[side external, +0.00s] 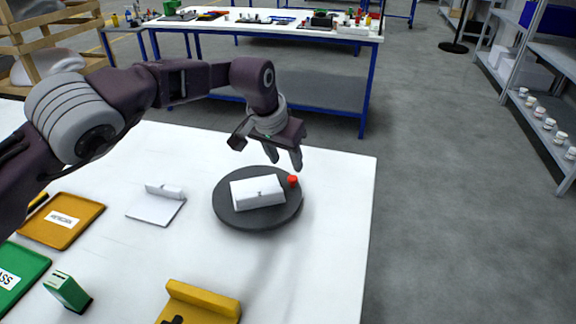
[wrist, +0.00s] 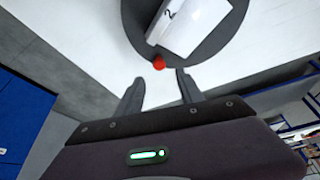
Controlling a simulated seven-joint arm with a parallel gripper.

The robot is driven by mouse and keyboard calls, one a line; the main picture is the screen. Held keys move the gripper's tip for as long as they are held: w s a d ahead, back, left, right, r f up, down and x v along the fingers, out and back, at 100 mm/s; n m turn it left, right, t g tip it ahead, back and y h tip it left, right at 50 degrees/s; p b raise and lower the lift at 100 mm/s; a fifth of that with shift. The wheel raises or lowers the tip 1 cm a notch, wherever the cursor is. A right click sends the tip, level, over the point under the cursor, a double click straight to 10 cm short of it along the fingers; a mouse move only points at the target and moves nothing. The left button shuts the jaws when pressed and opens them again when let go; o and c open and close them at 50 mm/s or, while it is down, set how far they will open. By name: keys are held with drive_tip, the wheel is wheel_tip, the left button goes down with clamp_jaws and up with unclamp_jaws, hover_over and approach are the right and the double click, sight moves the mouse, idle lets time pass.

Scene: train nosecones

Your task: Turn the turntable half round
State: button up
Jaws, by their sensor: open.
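The turntable (side external: 243,220) is a dark grey disc on the white table; part of it shows at the top of the wrist view (wrist: 232,42). A white block (side external: 258,192) lies on it, and the wrist view shows a dark mark like a 2 on the block (wrist: 192,25). A red knob (side external: 292,181) stands at the turntable's rim; it also shows in the wrist view (wrist: 159,63). My gripper (side external: 284,162) is open and empty above the rim by the knob. In the wrist view the knob lies beyond the gap between my fingertips (wrist: 160,76), not clearly between them.
A white angled plate (side external: 157,203) lies left of the turntable. An orange tray (side external: 62,220), a green tray (side external: 20,276), a green block (side external: 68,291) and a yellow fixture (side external: 200,301) stand nearer the front. The table right of the turntable is clear up to its edge.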

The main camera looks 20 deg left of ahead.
drive_tip(key=shift+s+d, duration=0.15)
drive_tip(key=shift+s, duration=0.05)
drive_tip(key=shift+c, duration=1.3)
drive_tip(key=s+d+m, duration=0.1)
drive_tip(key=s+d+m+t, duration=0.1)
drive_tip(key=s, duration=0.1)
drive_tip(key=s+d+r+m, duration=0.1)
drive_tip(key=shift+s+d+y, duration=0.35)
drive_tip(key=shift+d+y, duration=0.05)
drive_tip(key=c, duration=0.7)
drive_tip(key=s+m, duration=0.1)
drive_tip(key=s+m+t, duration=0.1)
drive_tip(key=s+d+r+m, duration=0.1)
drive_tip(key=shift+s+d+r+t, duration=0.1)
drive_tip(key=shift+s+t, duration=0.05)
drive_tip(key=shift+t, duration=0.15)
approach(299, 186)
drive_tip(key=d+f, duration=0.1)
drive_tip(key=s+d+f, duration=0.1)
drive_tip(key=d, duration=0.1)
drive_tip(key=shift+s+f, duration=0.3)
drive_tip(key=w+a, duration=0.1)
drive_tip(key=w+a+f, duration=0.1)
drive_tip(key=shift+w, duration=0.4)
drive_tip(key=shift+w+a, duration=0.25)
drive_tip(key=shift+w, duration=0.05)
drive_tip(key=shift+w+a, duration=0.1)
drive_tip(key=shift+w, duration=0.15)
